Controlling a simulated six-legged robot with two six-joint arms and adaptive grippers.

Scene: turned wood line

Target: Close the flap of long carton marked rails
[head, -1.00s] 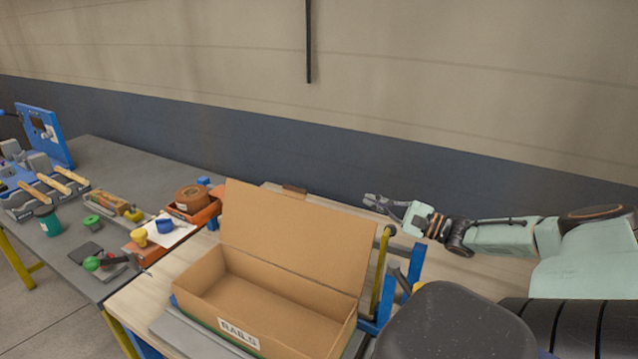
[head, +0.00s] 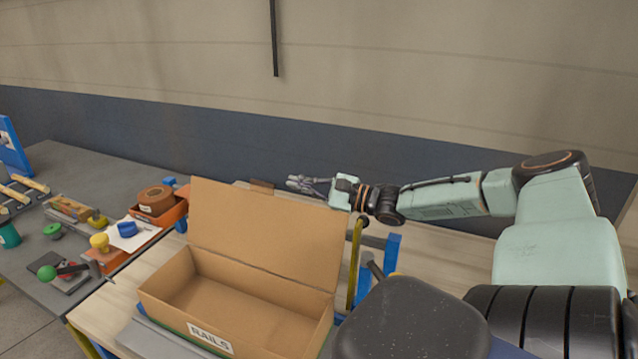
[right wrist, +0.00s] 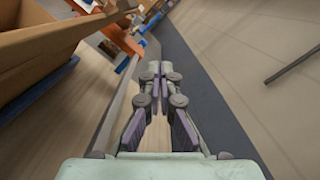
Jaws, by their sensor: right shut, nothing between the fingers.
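The long cardboard carton (head: 165,301), with a white label on its front, sits on the light wooden bench; it also shows at the upper left in the right wrist view (right wrist: 50,47). Its flap (head: 265,225) stands up along the far long edge, so the carton is open and looks empty. My right gripper (head: 291,183) is shut and empty, behind the flap and just above its top edge in the head view. It also shows in the right wrist view (right wrist: 160,68), apart from the carton. My left gripper is out of view.
A blue frame with a yellow bar (head: 355,263) stands right of the carton. An orange tray (head: 165,217) with a brown roll is to the left. Tools and small parts crowd the grey table (head: 90,170). A wall runs behind; the bench behind the flap looks mostly clear.

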